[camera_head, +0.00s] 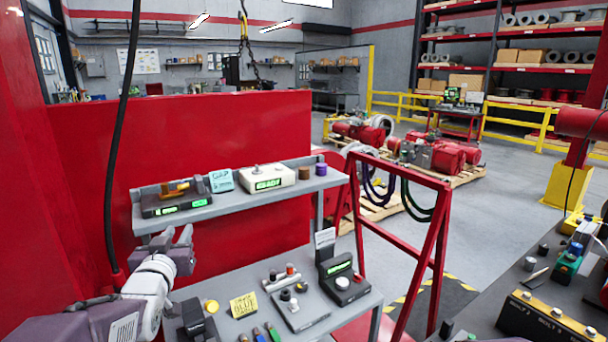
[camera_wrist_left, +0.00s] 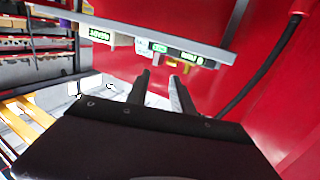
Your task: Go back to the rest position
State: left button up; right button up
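My left gripper (camera_head: 179,232) is at the lower left of the head view, in front of the red panel and just below the upper grey shelf. Its two fingers point up and stand apart with nothing between them. In the left wrist view my left gripper (camera_wrist_left: 159,82) also shows both fingers apart and empty, with the shelf edge beyond the tips. I cannot make out my right gripper in either view.
The upper shelf (camera_head: 230,206) holds devices with green displays. The lower shelf (camera_head: 235,326) holds small parts and a yellow note (camera_head: 243,305). A black cable (camera_head: 110,190) hangs left of my left gripper. A dark bench (camera_head: 500,285) stands at right.

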pick_arm(q)
jog(key=s+d+f+g+h, duration=0.1)
jog(key=s+d+f+g, duration=0.15)
jog(key=f, duration=0.35)
jog(key=s+d+f+m+g+h, duration=0.1)
jog(key=d+f+g, duration=0.15)
jog(key=f, duration=0.25)
jog(key=s+d+f+g+h, duration=0.1)
jog(key=s+d+f, duration=0.1)
jog(key=d+f, duration=0.3)
jog(key=s+f+g, duration=0.5)
jog(key=s+f, duration=0.2)
jog(key=s, duration=0.3)
jog(key=s+d+f+g, duration=0.1)
jog(key=s+f+g, duration=0.4)
jog(key=s, duration=0.5)
jog(key=shift+s+f+m, duration=0.15)
jog(key=shift+f+m, duration=0.25)
jog(key=shift+f, duration=0.5)
